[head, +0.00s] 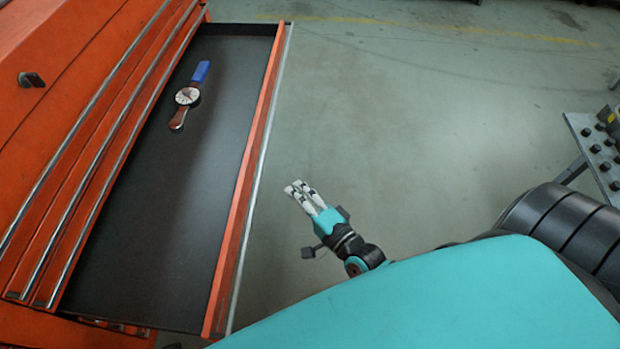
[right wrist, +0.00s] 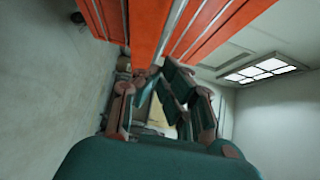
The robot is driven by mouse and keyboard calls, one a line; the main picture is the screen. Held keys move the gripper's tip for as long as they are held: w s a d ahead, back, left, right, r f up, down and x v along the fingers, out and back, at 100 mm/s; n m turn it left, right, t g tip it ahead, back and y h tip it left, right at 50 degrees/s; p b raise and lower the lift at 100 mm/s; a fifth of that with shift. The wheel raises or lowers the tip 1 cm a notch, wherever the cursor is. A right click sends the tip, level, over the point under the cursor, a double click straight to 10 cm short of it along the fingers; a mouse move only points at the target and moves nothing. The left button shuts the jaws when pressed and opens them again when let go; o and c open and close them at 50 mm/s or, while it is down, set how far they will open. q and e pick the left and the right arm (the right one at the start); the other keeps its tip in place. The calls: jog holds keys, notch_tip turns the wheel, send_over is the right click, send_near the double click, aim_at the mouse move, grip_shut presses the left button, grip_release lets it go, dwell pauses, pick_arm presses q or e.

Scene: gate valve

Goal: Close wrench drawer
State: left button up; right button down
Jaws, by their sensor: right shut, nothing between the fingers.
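The open drawer (head: 180,220) is pulled far out of an orange tool cabinet (head: 75,65), and its black bottom shows. Its orange front panel (head: 246,185) has a long silver edge on the outer side. A small item with a round white dial (head: 187,96), a blue end and a brown end lies in the drawer's far part. My left gripper is not in view.
Other drawers with silver edges (head: 105,125) are shut beside the open one. A black knob (head: 32,79) sits on the cabinet. A metal rack (head: 597,150) with dark studs stands at the right. The grey floor (head: 400,110) between is clear.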

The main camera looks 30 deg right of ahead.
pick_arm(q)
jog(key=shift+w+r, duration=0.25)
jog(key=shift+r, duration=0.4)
pick_arm(e)
jog(key=w+a, duration=0.3)
jog(key=w, duration=0.1)
jog(key=shift+w+a, duration=0.15)
jog(key=shift+a, duration=0.25)
